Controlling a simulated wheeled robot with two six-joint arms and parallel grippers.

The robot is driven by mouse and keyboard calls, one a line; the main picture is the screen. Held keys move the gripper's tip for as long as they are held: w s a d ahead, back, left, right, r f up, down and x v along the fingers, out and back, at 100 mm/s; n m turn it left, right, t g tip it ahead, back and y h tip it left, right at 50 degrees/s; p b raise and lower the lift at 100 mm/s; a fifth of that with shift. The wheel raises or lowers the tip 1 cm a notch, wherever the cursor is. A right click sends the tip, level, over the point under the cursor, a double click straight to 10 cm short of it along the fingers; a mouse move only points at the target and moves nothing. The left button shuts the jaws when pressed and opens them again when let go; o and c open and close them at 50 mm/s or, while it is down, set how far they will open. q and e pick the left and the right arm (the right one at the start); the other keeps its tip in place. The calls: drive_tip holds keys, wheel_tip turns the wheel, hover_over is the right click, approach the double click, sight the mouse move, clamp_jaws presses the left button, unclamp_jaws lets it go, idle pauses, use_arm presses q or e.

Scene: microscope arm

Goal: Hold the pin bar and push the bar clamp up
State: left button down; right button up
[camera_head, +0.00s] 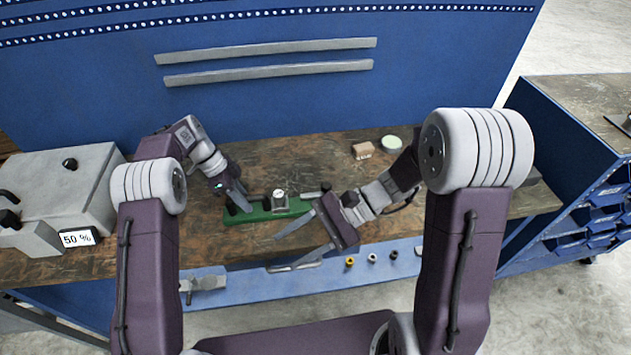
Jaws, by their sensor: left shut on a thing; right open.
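A green base (262,215) lies on the workbench in the middle of the head view. A small silvery block with a round top, which looks like the bar clamp (280,201), sits on it. A thin grey bar, apparently the pin bar (311,195), shows to the right of the block. My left gripper (242,204) is at the left end of the base, shut on what seems to be the bar; its fingers hide that end. My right gripper (274,252) is open and empty, its fingers pointing left, in front of the base and clamp.
A grey machine with a "50 %" display (77,239) stands at the left. A reddish-brown block (362,150) and a pale green round thing (391,143) lie at the back. A vise (205,283) and several small round parts are along the blue front edge. Blue bins stand at right.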

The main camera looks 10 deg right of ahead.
drive_tip(key=w+d+m+t+y, duration=0.45)
drive_tip(key=w+m+t, duration=0.3)
drive_tip(key=w, duration=0.55)
drive_tip(key=w+d+f+m+t+h, duration=0.2)
drive_tip(key=w+d+f+m+t, duration=0.3)
drive_tip(key=d, duration=0.4)
drive_tip(key=m+t+h, duration=0.2)
drive_tip(key=m, duration=0.2)
approach(316, 194)
drive_tip(key=d+r, duration=0.1)
drive_tip(key=w+d+r, duration=0.1)
drive_tip(key=shift+d+r, duration=0.2)
drive_tip(key=shift+d, duration=0.05)
drive_tip(key=shift+d+t, duration=0.15)
drive_tip(key=shift+t, duration=0.1)
drive_tip(key=x, duration=1.2)
drive_tip(key=shift+s+a, duration=0.1)
drive_tip(key=shift+a, duration=0.1)
clamp_jaws()
